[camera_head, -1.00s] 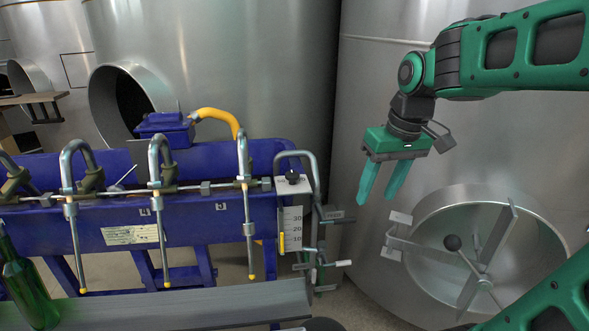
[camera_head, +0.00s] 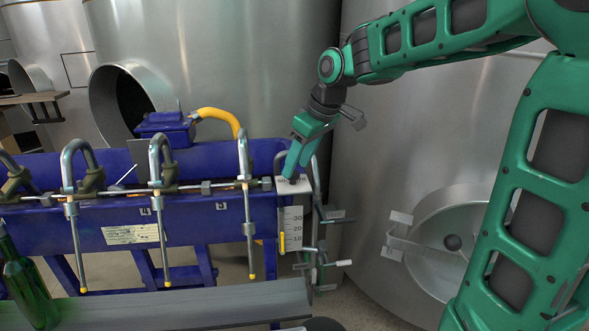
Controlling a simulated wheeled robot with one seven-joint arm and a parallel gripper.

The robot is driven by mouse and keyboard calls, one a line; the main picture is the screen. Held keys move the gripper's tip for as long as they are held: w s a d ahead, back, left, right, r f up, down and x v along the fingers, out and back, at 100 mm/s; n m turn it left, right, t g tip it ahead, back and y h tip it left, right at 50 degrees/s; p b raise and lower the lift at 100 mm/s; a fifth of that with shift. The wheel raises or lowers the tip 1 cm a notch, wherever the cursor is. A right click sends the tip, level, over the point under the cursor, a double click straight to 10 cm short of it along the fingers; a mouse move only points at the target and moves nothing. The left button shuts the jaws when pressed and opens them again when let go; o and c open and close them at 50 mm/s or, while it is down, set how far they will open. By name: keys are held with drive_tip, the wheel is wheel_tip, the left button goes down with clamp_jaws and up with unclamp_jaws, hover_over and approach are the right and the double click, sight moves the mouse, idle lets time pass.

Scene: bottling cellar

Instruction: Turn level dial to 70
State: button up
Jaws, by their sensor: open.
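The level dial is a small dark knob on top of a white box (camera_head: 293,186) at the right end of the blue filling machine; the knob is now mostly hidden behind my fingers. The box's front carries a scale (camera_head: 292,228) with the marks 30, 20 and 10 readable and a yellow strip (camera_head: 282,242) at its left edge. My gripper (camera_head: 290,174) points down, its fingertips at the knob on the box top. The fingers overlap in this view, so whether they touch the knob cannot be told. The jaws are open.
The blue machine (camera_head: 185,223) has several curved filling spouts along its bar. A green bottle (camera_head: 27,285) stands at the lower left. A bent metal pipe and small fittings (camera_head: 318,260) are close right of the scale box. Large steel tanks (camera_head: 230,60) stand behind.

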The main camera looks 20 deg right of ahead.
sight(293, 178)
drive_tip(key=shift+x, duration=1.15)
drive_tip(key=c, duration=1)
drive_tip(key=shift+c, duration=0.2)
drive_tip(key=shift+m, duration=0.3)
drive_tip(key=m, duration=0.1)
drive_tip(key=m+h, duration=0.1)
drive_tip(key=m, duration=0.1)
drive_tip(key=m+t+h, duration=0.1)
drive_tip(key=m, duration=0.1)
drive_tip(key=shift+s+a, duration=0.1)
drive_tip(key=shift+a, duration=0.15)
drive_tip(key=m, duration=0.2)
drive_tip(key=m+h, duration=0.1)
drive_tip(key=m, duration=0.1)
drive_tip(key=m+h, duration=0.1)
drive_tip(key=m, duration=0.1)
drive_tip(key=shift+a+g, duration=0.25)
drive_tip(key=shift+g, duration=0.05)
